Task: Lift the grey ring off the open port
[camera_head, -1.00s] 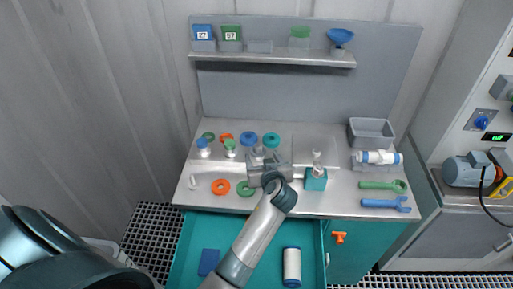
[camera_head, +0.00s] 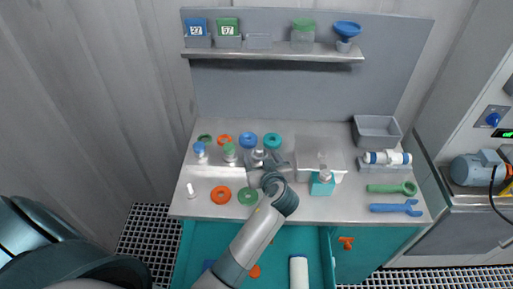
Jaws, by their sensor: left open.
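My left gripper (camera_head: 262,163) is grey and open at the middle of the bench. It is beside or around a small grey-topped fitting (camera_head: 259,153); the gripper hides the lower part, and I cannot tell whether they touch. I cannot make out a separate grey ring there. Another port, with a pale grey top (camera_head: 325,174), stands on a teal block (camera_head: 322,188) to the right of the gripper. My right gripper cannot be picked out.
A blue-capped vessel (camera_head: 200,151) and a green-capped vessel (camera_head: 230,151) stand left. Loose orange (camera_head: 220,195) and green (camera_head: 248,195) rings lie in front, and several coloured rings behind. A grey bin (camera_head: 376,131), a green wrench (camera_head: 393,188) and a blue wrench (camera_head: 397,208) are right.

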